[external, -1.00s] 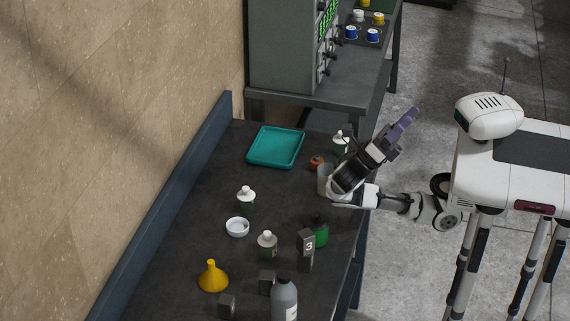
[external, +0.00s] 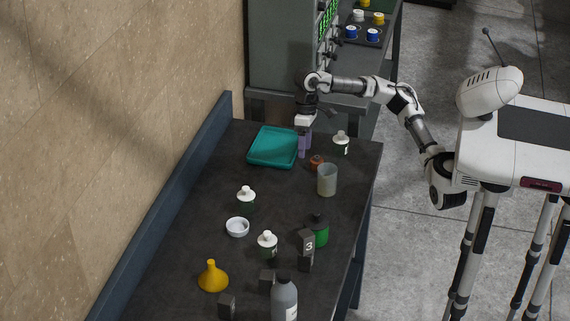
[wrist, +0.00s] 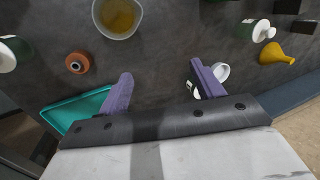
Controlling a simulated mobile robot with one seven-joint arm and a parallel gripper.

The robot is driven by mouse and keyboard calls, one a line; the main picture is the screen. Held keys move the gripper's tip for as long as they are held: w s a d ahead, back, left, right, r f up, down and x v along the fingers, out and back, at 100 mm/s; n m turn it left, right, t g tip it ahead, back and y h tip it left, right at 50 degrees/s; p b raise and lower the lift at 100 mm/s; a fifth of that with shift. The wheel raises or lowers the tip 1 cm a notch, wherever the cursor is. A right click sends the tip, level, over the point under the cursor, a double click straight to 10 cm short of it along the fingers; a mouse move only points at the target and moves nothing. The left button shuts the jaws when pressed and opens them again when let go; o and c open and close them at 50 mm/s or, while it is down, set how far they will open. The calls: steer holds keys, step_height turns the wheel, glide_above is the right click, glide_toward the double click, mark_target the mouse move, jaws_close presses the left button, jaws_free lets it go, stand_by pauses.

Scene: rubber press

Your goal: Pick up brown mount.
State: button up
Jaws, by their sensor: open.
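The brown mount (external: 317,161) is a small orange-brown round piece with a dark centre. It sits on the dark table, between the teal tray and a beaker. In the wrist view it shows at the upper left (wrist: 78,62), left of both fingers. My gripper (external: 304,155) points down near the tray's right edge, just left of the mount in the external view. Its purple fingers are apart and empty in the wrist view (wrist: 160,75). The mount is not between them.
A beaker (external: 327,180) with amber content stands just in front of the mount, and a white-capped bottle (external: 341,144) behind it to the right. The teal tray (external: 262,163) lies left. Several bottles, a yellow funnel (external: 212,279) and dark blocks (external: 306,250) stand nearer the front.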

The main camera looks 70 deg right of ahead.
mark_target(317, 156)
steer(key=d+f+m+h, duration=0.1)
steer(key=d+f+h, duration=0.15)
steer(key=d, duration=1.05)
steer(key=shift+t+h, duration=0.3)
steer(key=shift+h, duration=0.15)
steer(key=f, duration=0.4)
steer(key=f+p, duration=0.1)
steer(key=f, duration=0.2)
steer(key=shift+s+d, duration=0.2)
steer(key=shift+s, duration=0.15)
steer(key=shift+s+a+f+p, duration=0.1)
steer(key=shift+f+p, duration=0.25)
steer(key=shift+f, duration=1.2)
steer(key=shift+s+f+p, duration=0.1)
steer(key=shift+f+p, duration=0.2)
steer(key=shift+f, duration=1.2)
steer(key=shift+c, duration=0.4)
steer(key=c, duration=1.1)
steer(key=shift+r, duration=0.15)
